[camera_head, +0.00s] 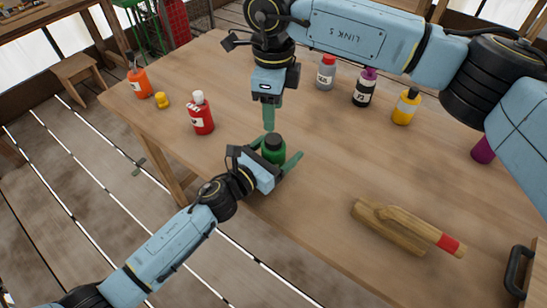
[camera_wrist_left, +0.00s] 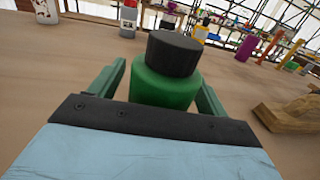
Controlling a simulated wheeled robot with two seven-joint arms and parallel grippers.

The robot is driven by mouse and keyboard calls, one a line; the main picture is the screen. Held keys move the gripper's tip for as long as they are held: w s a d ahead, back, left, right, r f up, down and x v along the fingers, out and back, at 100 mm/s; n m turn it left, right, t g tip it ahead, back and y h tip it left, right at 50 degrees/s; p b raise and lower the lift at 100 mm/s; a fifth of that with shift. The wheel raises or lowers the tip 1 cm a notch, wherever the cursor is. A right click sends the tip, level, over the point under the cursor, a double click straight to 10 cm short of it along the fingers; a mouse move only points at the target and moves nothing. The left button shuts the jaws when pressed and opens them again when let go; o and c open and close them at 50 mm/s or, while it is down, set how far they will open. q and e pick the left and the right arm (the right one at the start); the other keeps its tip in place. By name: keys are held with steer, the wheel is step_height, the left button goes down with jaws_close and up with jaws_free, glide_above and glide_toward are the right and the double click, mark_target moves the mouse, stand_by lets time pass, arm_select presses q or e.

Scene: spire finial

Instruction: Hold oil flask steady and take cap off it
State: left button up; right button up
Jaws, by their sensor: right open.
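The oil flask (camera_head: 273,157) looks to be the green bottle with a black cap (camera_head: 274,141), standing upright near the table's front edge. In the left wrist view the flask (camera_wrist_left: 165,85) and its cap (camera_wrist_left: 174,54) are large and central, the cap seated on top. My left gripper (camera_head: 278,151) is open, with one green finger on each side of the flask body. A gap shows between the left finger and the flask in the wrist view. My right gripper (camera_head: 269,126) points down just above the cap, open, its fingers seen nearly edge-on.
A red bottle (camera_head: 201,117), an orange bottle (camera_head: 138,82) and a small yellow item (camera_head: 162,100) stand to the left. Grey (camera_head: 326,74), black (camera_head: 365,90) and yellow (camera_head: 405,108) bottles stand behind. A wooden tool (camera_head: 405,228) lies to the right.

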mark_target(274, 138)
arm_select(q)
jaws_close()
arm_select(e)
steer(key=m, duration=1.3)
steer(key=shift+m, duration=0.3)
steer(key=m, duration=1.3)
steer(key=shift+f+m, duration=0.3)
steer(key=shift+f, duration=3.7)
